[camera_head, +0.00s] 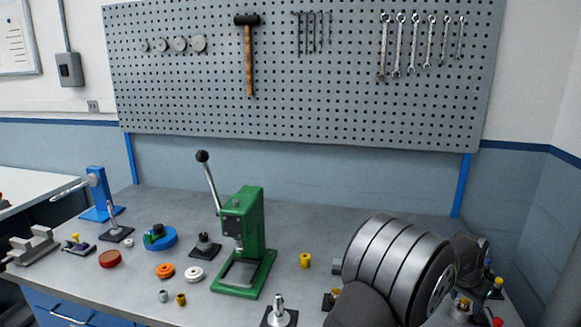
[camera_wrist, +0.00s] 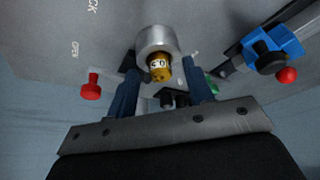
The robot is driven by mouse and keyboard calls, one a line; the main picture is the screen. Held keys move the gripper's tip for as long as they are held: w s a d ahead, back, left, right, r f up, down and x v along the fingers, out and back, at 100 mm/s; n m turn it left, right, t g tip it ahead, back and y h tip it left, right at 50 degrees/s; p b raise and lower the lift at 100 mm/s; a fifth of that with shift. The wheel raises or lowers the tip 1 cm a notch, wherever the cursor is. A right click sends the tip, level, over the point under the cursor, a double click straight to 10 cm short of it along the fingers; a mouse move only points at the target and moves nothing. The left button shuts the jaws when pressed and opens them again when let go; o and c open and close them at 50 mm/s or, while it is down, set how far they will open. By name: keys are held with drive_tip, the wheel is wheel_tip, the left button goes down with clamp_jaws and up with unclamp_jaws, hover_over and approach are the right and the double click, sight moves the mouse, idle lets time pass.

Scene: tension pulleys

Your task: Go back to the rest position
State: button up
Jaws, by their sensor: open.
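My gripper (camera_wrist: 163,80) shows in the wrist view with two dark blue fingers standing apart. Between and just beyond the fingers is a silver cylinder (camera_wrist: 156,38) with a brass-coloured end (camera_wrist: 159,67) that bears dark marks. The fingers do not appear closed on it; whether they touch it I cannot tell. In the head view my arm fills the lower right, over the right end of the workbench (camera_head: 318,225), and I cannot make out my fingers there.
A green lever press (camera_head: 250,230) stands mid-bench, with a yellow part (camera_head: 305,260) to its right. A post with a metal top (camera_head: 279,310) stands at the front. A red knob (camera_wrist: 91,86) and a blue fixture with a red ball (camera_wrist: 275,50) flank my gripper.

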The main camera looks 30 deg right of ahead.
drive_tip(key=shift+d+f, duration=0.15)
drive_tip(key=shift+f, duration=0.05)
drive_tip(key=shift+r, duration=0.1)
drive_tip(key=v, duration=1.7)
drive_tip(key=x, duration=1.7)
drive_tip(key=shift+f, duration=0.3)
wheel_tip(320, 180, up, 7)
drive_tip(key=shift+d+r, duration=0.15)
drive_tip(key=shift+r, duration=0.6)
